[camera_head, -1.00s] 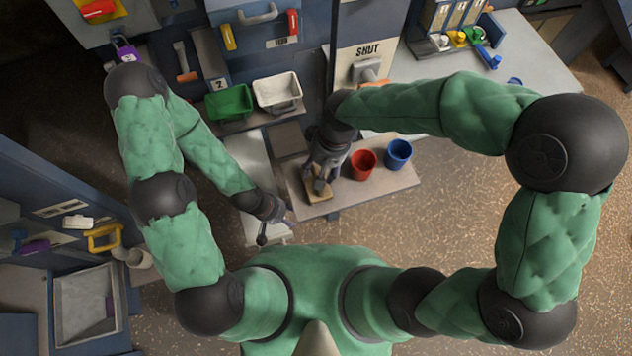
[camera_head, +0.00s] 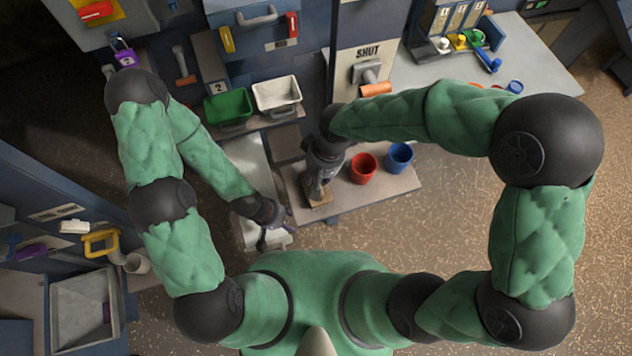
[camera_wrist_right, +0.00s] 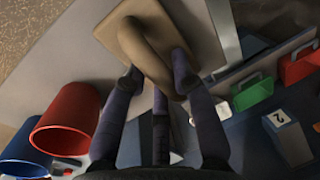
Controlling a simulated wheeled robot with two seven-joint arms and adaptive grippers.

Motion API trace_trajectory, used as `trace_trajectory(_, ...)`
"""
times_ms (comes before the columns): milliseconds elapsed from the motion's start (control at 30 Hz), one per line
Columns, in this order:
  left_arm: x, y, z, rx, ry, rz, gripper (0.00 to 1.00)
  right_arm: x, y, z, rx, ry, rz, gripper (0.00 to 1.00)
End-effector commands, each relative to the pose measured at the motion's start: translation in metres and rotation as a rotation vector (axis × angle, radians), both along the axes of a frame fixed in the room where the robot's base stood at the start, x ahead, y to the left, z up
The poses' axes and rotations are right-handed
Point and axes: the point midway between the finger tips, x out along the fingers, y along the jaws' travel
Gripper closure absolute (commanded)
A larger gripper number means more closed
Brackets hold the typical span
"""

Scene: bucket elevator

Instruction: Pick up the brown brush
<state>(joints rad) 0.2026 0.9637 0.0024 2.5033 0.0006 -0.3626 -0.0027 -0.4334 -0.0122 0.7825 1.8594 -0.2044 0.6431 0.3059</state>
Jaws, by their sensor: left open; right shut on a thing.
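The brown brush (camera_head: 318,198) is a flat tan block with a curved brown handle. It is at the left part of the small grey table, below my right gripper (camera_head: 318,186). In the right wrist view the brush's handle (camera_wrist_right: 143,50) lies between the fingers of my right gripper (camera_wrist_right: 154,72), which is shut on it. I cannot tell whether the block touches the table. My left gripper (camera_head: 277,220) is open and empty, left of the brush, over a pale grey surface.
A red cup (camera_head: 363,169) and a blue cup (camera_head: 399,157) stand on the small grey table (camera_head: 345,198), right of the brush. A green bin (camera_head: 228,106) and a white bin (camera_head: 277,93) are behind. A panel marked SHUT (camera_head: 368,53) has an orange-handled lever.

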Motion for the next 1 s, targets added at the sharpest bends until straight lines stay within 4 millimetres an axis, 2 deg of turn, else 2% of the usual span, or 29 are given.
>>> trace_trajectory(233, 0.0, 0.0, 0.003, 0.0, 0.0, 0.0, 0.51, 0.0, 0.0, 0.008, 0.0, 0.001, 0.0, 1.0)
trace_trajectory(467, 0.0, 0.0, 0.011, 0.0, 0.0, 0.0, 0.51, -0.003, -0.001, 0.037, -0.001, -0.001, 0.002, 1.0)
trace_trajectory(767, 0.0, 0.0, 0.031, 0.0, 0.0, 0.0, 0.51, -0.047, -0.022, 0.097, 0.003, -0.005, 0.0, 1.0)
trace_trajectory(1000, 0.0, 0.0, 0.04, 0.0, 0.0, 0.0, 0.51, -0.092, -0.043, 0.115, 0.002, -0.002, 0.001, 1.0)
